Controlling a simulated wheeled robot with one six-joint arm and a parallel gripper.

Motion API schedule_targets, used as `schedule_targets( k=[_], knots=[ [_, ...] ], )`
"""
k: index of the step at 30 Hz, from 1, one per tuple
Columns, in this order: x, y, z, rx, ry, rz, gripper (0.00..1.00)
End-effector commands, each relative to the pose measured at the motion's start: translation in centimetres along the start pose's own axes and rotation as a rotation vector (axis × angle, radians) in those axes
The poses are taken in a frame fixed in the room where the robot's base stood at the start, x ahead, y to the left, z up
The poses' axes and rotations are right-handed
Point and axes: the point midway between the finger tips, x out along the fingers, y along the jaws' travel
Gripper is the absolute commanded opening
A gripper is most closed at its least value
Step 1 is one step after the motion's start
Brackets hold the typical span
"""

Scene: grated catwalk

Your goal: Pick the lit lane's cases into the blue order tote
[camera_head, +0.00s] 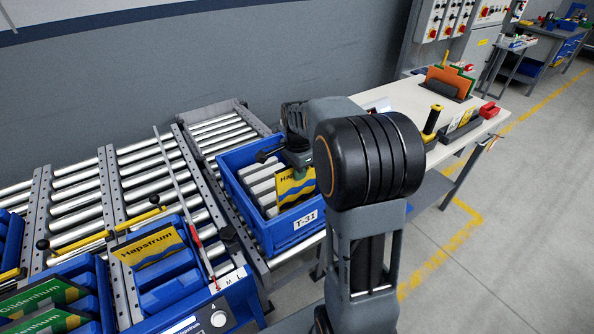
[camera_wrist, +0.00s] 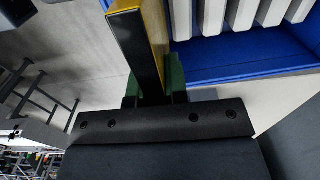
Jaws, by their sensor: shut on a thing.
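The blue order tote (camera_head: 297,229), labelled T-31, stands at the end of the roller conveyor. Several pale grey upright pieces (camera_head: 262,187) stand in a row inside it; I cannot tell whether they are cases or dividers. My gripper (camera_head: 298,158) is shut on a yellow and dark Hapstrum case (camera_head: 292,188), upright over the tote's right part. In the wrist view the green fingertips (camera_wrist: 155,84) clamp the case's edge (camera_wrist: 136,45), beside the tote's blue wall (camera_wrist: 245,62). Another Hapstrum case (camera_head: 150,246) leans in a blue lane on the left.
Green Gildenhum cases (camera_head: 42,298) lie in the far-left lane. A round white button (camera_head: 219,319) is on the lane's front; I cannot tell which lane is lit. Rollers (camera_head: 150,165) run behind. A workbench (camera_head: 410,98) with tools stands to the right.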

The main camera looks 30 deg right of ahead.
Motion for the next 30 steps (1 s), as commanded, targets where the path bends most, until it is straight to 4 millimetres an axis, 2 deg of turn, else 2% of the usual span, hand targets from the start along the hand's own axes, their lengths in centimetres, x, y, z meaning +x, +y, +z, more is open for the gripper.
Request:
schedule_targets(
  k=[17,30],
  knots=[
    [0.2,0.0,0.0,0.0,0.0,0.0,0.0],
    [1.8,0.0,0.0,0.0,0.0,-0.001,0.0]
  ],
)
